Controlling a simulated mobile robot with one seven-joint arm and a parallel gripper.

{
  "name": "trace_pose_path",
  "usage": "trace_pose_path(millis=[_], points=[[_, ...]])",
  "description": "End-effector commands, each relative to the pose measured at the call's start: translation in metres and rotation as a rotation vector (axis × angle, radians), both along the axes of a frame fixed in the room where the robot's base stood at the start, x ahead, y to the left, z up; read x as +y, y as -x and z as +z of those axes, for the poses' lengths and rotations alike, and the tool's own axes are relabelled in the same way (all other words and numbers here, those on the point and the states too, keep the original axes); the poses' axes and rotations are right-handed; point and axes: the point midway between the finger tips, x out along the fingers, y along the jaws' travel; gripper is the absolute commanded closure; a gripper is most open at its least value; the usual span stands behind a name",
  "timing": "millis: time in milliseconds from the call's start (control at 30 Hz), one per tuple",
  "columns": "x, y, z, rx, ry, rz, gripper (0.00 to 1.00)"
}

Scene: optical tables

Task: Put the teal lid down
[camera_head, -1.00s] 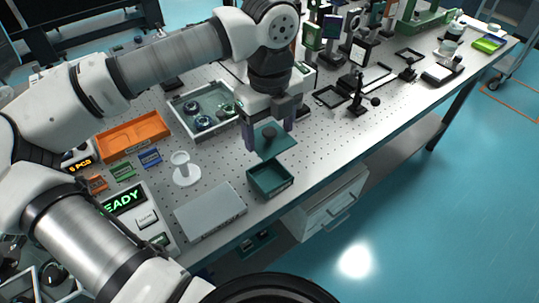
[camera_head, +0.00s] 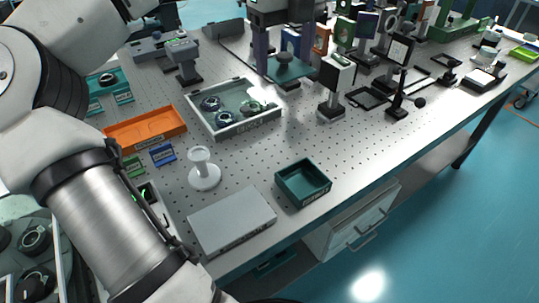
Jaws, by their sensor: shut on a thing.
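The teal lid (camera_head: 291,71) is a flat square plate with a dark round knob. My gripper (camera_head: 288,52) is shut on the lid and holds it level above the far part of the table, behind the grey tray. The fingers stand on both sides of the knob, and their exact contact is too small to tell. A teal open box (camera_head: 303,184) stands near the table's front edge, uncovered and apart from the lid. Its inside looks empty.
A grey tray (camera_head: 272,119) with several round optics lies left of the lid. An orange tray (camera_head: 146,131), a white pedestal (camera_head: 203,172) and a flat grey box (camera_head: 232,221) stand left. Optical mounts (camera_head: 336,88) crowd the right. Perforated tabletop around the teal box is clear.

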Motion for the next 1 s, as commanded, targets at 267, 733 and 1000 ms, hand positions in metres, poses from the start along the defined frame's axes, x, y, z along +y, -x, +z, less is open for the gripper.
trace_pose_path(millis=[267, 733, 1000], points=[[0.001, -0.007, -0.027, 0.002, 0.001, -0.002, 0.51], [0.000, -0.007, -0.143, 0.000, 0.003, -0.002, 0.51], [0.000, -0.007, -0.166, -0.002, 0.001, 0.001, 0.51]])
